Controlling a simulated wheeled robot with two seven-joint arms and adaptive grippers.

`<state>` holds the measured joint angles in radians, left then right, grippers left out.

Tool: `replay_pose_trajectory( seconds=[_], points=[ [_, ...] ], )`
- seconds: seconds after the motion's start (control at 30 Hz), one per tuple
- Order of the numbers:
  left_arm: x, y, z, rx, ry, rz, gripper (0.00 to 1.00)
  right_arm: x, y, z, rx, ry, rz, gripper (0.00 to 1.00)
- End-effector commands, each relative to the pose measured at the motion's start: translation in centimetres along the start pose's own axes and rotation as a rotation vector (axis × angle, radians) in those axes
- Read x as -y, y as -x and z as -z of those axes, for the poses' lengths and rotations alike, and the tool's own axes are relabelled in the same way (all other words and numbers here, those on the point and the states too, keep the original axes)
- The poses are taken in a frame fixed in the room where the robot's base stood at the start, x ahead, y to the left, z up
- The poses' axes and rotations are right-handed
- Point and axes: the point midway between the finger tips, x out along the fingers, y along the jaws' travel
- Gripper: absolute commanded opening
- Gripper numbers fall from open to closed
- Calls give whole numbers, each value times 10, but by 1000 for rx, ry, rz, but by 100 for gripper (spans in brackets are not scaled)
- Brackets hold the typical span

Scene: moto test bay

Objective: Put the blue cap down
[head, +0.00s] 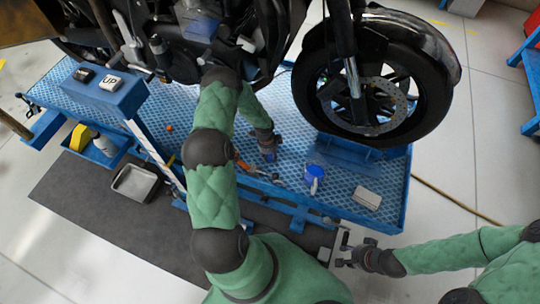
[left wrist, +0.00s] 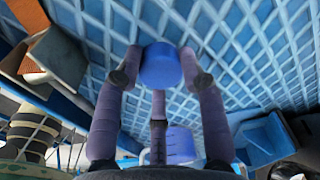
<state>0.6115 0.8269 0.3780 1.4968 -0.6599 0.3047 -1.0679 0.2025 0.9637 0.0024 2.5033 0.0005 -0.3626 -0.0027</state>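The blue cap (left wrist: 161,66) is between the fingertips of my left gripper (left wrist: 160,68), which look closed against its sides. In the head view my left gripper (head: 267,146) points down over the blue lift platform (head: 225,128), with the blue cap (head: 270,157) low at its fingertips. I cannot tell whether the cap touches the platform. My right gripper (head: 342,252) is empty, its fingers apart, in front of the platform's near edge.
A blue and white cup-like container (head: 313,178) and a pale box (head: 367,198) stand on the platform to the right. An orange-handled tool (head: 252,168) lies near my left gripper. The motorcycle's wheel (head: 377,92) stands behind. A metal tray (head: 137,183) lies on the dark mat.

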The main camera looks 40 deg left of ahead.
Motion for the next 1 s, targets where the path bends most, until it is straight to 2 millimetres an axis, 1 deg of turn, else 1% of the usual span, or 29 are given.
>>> replay_pose_trajectory(
  seconds=[0.03,0.07,0.1,0.37,0.5,0.57,0.67,0.9,1.0],
  points=[
    [0,0,0,0,0,0,54,0,0,0,0,0,0,40],
    [0,0,0,0,0,0,62,0,0,0,0,0,0,40],
    [0,0,0,0,0,0,64,0,0,0,0,0,0,40],
    [0,0,0,0,0,0,64,0,0,0,0,0,0,40],
    [0,4,0,0,0,0,64,1,4,0,0,0,0,40],
    [0,11,0,0,0,1,64,2,6,0,0,0,0,40],
    [1,29,0,0,1,3,64,4,12,0,0,0,0,40],
    [1,79,0,0,0,3,64,10,29,-1,0,0,0,40],
    [0,96,1,0,0,2,64,12,34,-1,0,0,0,40]
  ],
)
